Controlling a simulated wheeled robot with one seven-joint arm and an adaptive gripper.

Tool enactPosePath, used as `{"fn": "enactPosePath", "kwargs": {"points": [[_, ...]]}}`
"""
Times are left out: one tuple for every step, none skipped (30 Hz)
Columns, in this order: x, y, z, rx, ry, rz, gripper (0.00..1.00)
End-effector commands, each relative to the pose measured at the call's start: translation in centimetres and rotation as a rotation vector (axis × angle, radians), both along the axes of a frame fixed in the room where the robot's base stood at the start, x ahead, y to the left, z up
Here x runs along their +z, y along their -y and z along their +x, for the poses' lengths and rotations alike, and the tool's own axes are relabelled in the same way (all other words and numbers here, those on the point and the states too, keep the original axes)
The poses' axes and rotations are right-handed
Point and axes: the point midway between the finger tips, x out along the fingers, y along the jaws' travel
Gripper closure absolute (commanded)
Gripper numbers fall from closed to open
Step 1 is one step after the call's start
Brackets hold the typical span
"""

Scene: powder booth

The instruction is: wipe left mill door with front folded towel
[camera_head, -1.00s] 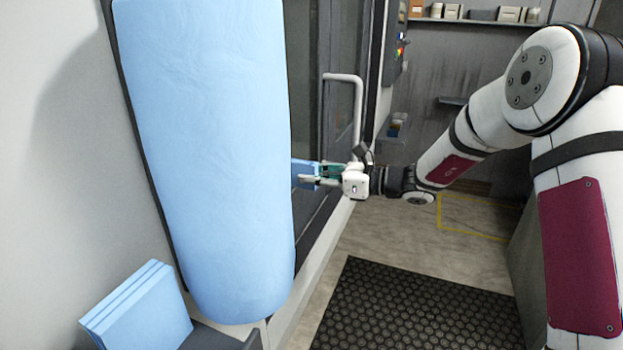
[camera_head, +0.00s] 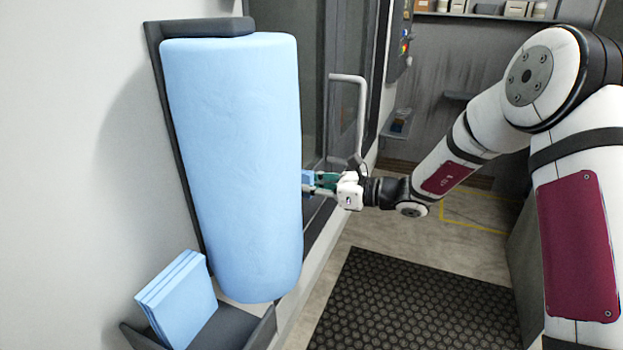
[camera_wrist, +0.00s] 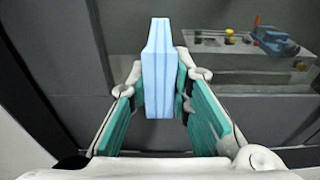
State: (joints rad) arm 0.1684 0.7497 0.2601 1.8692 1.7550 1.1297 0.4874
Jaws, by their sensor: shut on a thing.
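My gripper (camera_head: 327,184) reaches left toward the dark mill door (camera_head: 314,100), which has a window and a pale vertical handle (camera_head: 347,110). The gripper is shut on a light blue folded towel (camera_head: 308,180), mostly hidden behind the big blue roll in the head view. In the wrist view, the folded towel (camera_wrist: 160,75) stands between the two teal finger pads (camera_wrist: 160,110), its far end toward the dark door face (camera_wrist: 85,75). I cannot tell whether the towel touches the door.
A large blue roll (camera_head: 235,160) hangs on a dark holder at the left wall. Several folded blue towels (camera_head: 180,300) stand on a dark tray (camera_head: 240,325) below it. A black mat (camera_head: 420,305) lies on the floor. Shelves (camera_head: 480,17) line the back wall.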

Motion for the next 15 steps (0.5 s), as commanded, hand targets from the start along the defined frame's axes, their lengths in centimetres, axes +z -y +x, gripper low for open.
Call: {"fn": "enactPosePath", "kwargs": {"points": [[0.21, -0.43, -0.82, 0.007, -0.003, 0.003, 1.00], [0.21, -0.50, -1.04, 0.007, -0.003, 0.003, 1.00], [0.21, -0.58, -1.27, 0.007, -0.002, 0.003, 1.00], [0.21, -0.63, -1.38, 0.007, -0.001, 0.003, 1.00], [0.20, -0.65, -1.46, 0.007, -0.001, 0.003, 1.00], [0.17, -0.67, -1.48, 0.006, 0.000, 0.003, 1.00], [0.14, -0.67, -1.46, 0.006, 0.000, 0.003, 1.00], [0.11, -0.66, -1.43, 0.006, 0.000, 0.003, 1.00], [0.08, -0.64, -1.38, 0.005, 0.000, 0.003, 1.00], [0.06, -0.63, -1.37, 0.005, 0.000, 0.003, 1.00], [0.05, -0.63, -1.35, 0.005, 0.000, 0.002, 1.00], [0.05, -0.61, -1.33, 0.005, 0.000, 0.002, 1.00], [0.04, -0.59, -1.33, 0.004, 0.000, 0.002, 1.00], [0.04, -0.53, -1.33, 0.004, 0.000, 0.002, 1.00], [0.04, -0.39, -1.37, 0.003, 0.000, 0.001, 1.00]]}}
